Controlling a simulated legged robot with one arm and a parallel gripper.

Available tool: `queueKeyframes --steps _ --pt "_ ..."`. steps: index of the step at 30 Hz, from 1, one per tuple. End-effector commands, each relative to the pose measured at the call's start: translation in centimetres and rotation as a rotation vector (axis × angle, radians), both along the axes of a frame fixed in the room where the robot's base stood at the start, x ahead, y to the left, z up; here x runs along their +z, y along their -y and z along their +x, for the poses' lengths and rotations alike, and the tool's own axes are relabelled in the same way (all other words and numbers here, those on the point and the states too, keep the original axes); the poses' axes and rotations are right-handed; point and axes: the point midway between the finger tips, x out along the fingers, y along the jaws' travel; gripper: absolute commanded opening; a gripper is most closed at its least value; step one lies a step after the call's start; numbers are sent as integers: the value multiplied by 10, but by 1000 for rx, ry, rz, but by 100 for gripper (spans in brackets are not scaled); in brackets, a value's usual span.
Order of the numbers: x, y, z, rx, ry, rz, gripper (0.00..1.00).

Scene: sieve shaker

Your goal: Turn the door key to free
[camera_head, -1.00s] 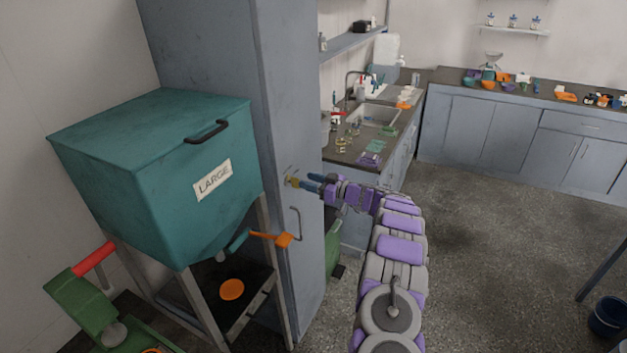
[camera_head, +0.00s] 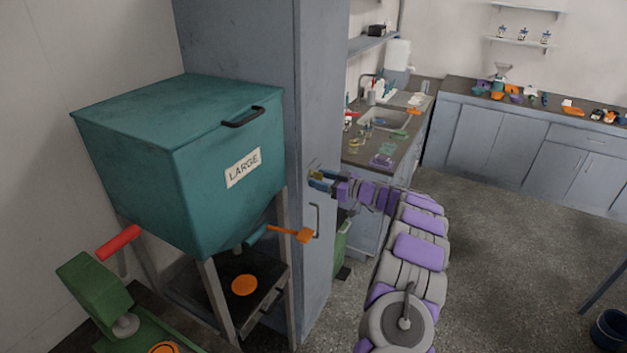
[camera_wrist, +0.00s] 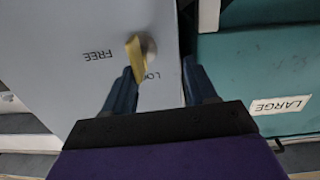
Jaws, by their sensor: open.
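The yellow door key (camera_wrist: 134,62) sits in a round lock (camera_wrist: 149,43) on the grey cabinet door (camera_wrist: 95,25). In the wrist view the labels are upside down: "FREE" (camera_wrist: 98,56) is left of the key, and a partly covered "LOCK" label (camera_wrist: 149,76) is just below right. The key's tab slants between the two labels. My gripper (camera_wrist: 158,70) is open and empty, its fingers either side of the key area, the left finger closer to the key. In the head view my gripper (camera_head: 320,183) is at the tall cabinet (camera_head: 318,100), largely hiding the key.
A teal bin labelled LARGE (camera_head: 185,140) stands left of the cabinet on a metal frame, with an orange-handled lever (camera_head: 304,236) sticking out near the cabinet. The door handle (camera_head: 317,220) is below the lock. A sink counter (camera_head: 375,150) lies behind. Open floor is at right.

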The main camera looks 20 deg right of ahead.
Motion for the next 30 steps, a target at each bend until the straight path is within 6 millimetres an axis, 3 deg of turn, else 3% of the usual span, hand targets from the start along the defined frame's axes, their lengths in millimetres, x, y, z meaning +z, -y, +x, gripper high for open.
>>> queueKeyframes --steps 1,6,19,30 --pt "-10 6 -5 5 -10 4 33" --pt "-13 24 -16 -4 -13 12 33" --pt "-11 32 -35 -8 -15 5 33" --pt "-13 58 -53 -10 -13 12 33"
